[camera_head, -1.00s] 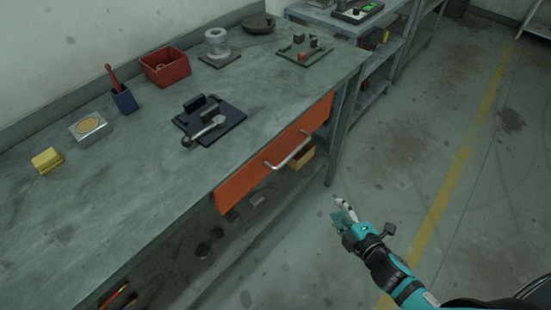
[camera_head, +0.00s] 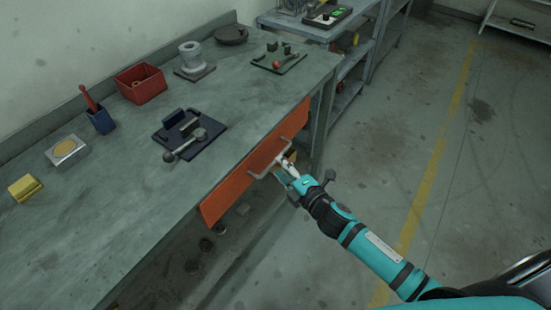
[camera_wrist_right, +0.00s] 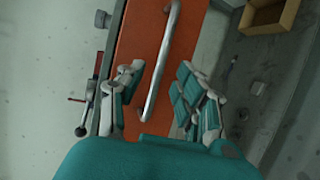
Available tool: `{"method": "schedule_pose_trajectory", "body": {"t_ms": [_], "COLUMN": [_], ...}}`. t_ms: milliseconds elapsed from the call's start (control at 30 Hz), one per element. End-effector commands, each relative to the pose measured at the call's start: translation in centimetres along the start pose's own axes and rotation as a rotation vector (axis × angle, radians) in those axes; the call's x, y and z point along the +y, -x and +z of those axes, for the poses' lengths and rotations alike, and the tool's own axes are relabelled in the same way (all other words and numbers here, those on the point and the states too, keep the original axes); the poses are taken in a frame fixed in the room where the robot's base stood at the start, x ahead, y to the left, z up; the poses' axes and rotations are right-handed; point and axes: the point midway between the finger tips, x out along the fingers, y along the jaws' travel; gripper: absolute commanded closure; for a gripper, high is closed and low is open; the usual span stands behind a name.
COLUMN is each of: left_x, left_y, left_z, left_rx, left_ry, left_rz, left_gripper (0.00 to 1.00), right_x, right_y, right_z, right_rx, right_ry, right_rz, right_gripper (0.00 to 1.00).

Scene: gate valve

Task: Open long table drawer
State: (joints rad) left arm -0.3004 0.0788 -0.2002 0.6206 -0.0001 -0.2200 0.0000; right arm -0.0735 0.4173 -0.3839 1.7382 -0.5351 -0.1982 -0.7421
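The long table (camera_head: 110,205) has an orange drawer front (camera_head: 228,190) along its front side; the drawer looks shut. A silver bar handle (camera_head: 262,172) sits on the drawer front. My right gripper (camera_head: 286,173) is at the handle's right part in the head view. In the right wrist view my right gripper (camera_wrist_right: 155,95) is open, with the handle (camera_wrist_right: 158,75) between its two fingers across the orange front (camera_wrist_right: 135,50). I cannot tell if a finger touches the bar. My left gripper is not in view.
On the tabletop are a dark blue tray (camera_head: 205,141) with tools, a red bin (camera_head: 141,84), a blue cup (camera_head: 101,120) and a yellow block (camera_head: 25,188). A cardboard box (camera_wrist_right: 268,14) lies below the drawer. The floor to the right is clear.

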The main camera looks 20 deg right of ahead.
Motion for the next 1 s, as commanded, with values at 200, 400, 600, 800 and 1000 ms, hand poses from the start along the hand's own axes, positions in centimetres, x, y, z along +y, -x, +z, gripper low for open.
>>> {"method": "schedule_pose_trajectory", "body": {"t_ms": [200, 400, 600, 800, 1000], "left_x": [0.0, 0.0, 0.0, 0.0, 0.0], "left_y": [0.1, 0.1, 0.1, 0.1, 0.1], "left_z": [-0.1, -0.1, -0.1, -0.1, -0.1], "left_rx": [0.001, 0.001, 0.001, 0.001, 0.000], "left_ry": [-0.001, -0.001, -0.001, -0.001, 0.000], "left_rz": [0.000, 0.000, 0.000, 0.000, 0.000], "left_gripper": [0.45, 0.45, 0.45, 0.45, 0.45], "right_x": [0.0, 0.0, 0.0, 0.0, 0.0], "right_y": [-3.3, -4.4, -4.4, -4.4, -4.4], "right_z": [0.0, -0.1, -0.1, -0.1, 0.0], "right_rx": [0.000, 0.001, 0.001, 0.001, 0.001], "right_ry": [-0.001, -0.001, -0.001, -0.001, -0.001], "right_rz": [0.000, 0.000, -0.001, -0.001, 0.000], "right_gripper": [0.66, 0.66, 0.66, 0.85, 1.00]}}
